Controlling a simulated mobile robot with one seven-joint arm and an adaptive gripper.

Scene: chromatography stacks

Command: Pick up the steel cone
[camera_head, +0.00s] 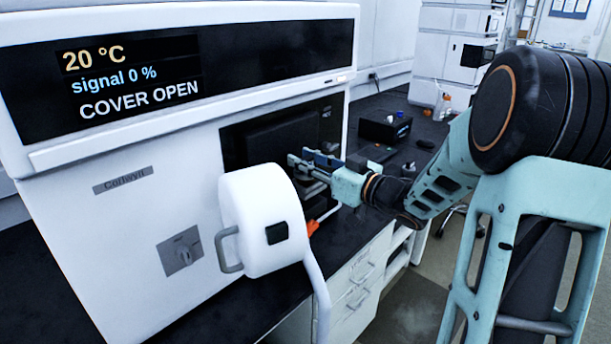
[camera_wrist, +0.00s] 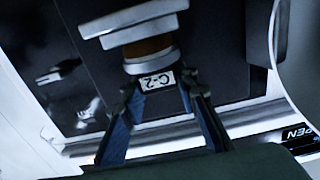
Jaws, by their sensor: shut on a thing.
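In the wrist view a stepped grey steel part, seemingly the steel cone (camera_wrist: 152,68), is at the top middle. It has a brown band, stacked pale plates beyond it and a label reading "C-2". My gripper (camera_wrist: 158,82) has its two blue-padded fingers on either side of the labelled end and is shut on it. In the head view my gripper (camera_head: 308,166) is in front of the dark opening of the white instrument (camera_head: 120,230). There the steel part cannot be made out clearly.
The instrument's round white cover (camera_head: 262,220) stands open on its arm, close to my gripper. Its display (camera_head: 180,65) reads "COVER OPEN", 20 °C, signal 0 %. A black box (camera_head: 385,127) and small items lie on the dark bench behind. More white equipment (camera_head: 455,50) stands farther back.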

